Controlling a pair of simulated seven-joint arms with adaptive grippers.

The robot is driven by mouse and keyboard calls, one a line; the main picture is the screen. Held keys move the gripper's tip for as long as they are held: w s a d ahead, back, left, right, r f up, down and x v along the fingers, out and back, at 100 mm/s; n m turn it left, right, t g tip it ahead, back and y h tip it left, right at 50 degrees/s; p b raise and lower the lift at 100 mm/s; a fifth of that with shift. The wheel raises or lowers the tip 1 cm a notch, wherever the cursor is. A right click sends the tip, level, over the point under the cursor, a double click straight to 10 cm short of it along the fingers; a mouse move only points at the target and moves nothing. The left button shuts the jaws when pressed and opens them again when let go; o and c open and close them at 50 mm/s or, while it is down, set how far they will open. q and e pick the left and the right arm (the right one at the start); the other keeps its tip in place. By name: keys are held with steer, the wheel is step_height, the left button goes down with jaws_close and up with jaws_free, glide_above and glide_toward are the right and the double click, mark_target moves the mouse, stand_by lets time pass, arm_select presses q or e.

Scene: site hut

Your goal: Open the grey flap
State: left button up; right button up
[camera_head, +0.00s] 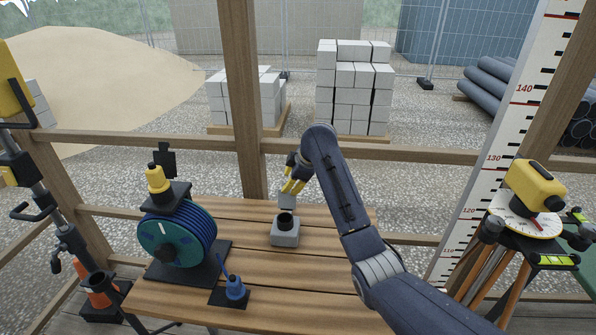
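A small grey box (285,237) with a round black opening on top stands on the wooden table. Its light grey flap (287,200) stands roughly upright at the back of the opening, so the opening is uncovered. My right gripper (293,187), with yellow fingers, comes in from the right and is just above the flap's top edge. The fingertips are at or very near that edge; I cannot tell whether they touch it or how far apart they are. My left gripper is not in view.
A blue cable reel (177,237) with a yellow-topped item stands left on the table (265,289). A yellow instrument (535,185) on a tripod is at right. Bare planks surround the box.

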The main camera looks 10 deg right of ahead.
steer(key=v, duration=0.9)
steer(key=shift+s, duration=0.1)
